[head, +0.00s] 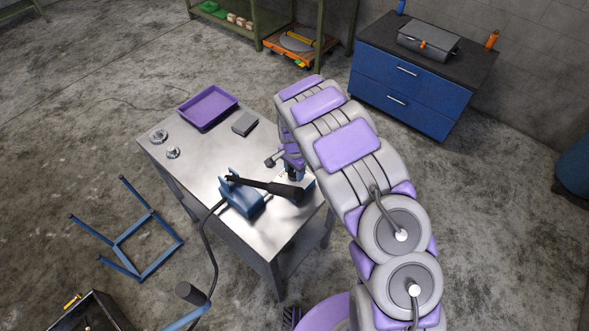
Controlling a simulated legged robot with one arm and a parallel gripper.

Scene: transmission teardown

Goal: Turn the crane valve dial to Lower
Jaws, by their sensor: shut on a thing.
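A blue pump unit (235,192) with a long black-gripped lever (272,186) stands on the metal table (195,155). Just right of it is a small box with a pale top plate (308,184), with a dark dial (294,174) on it. My gripper (292,166) reaches down to this dial from above, at the table's right edge, and is shut on it. My arm and gripper hide much of the dial, so its pointer and the Lower mark cannot be read.
A purple tray (207,107), a small grey block (244,123) and two metal parts (159,137) are on the table. A blue frame (130,235) stands left; a blue cabinet (415,90) stands behind.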

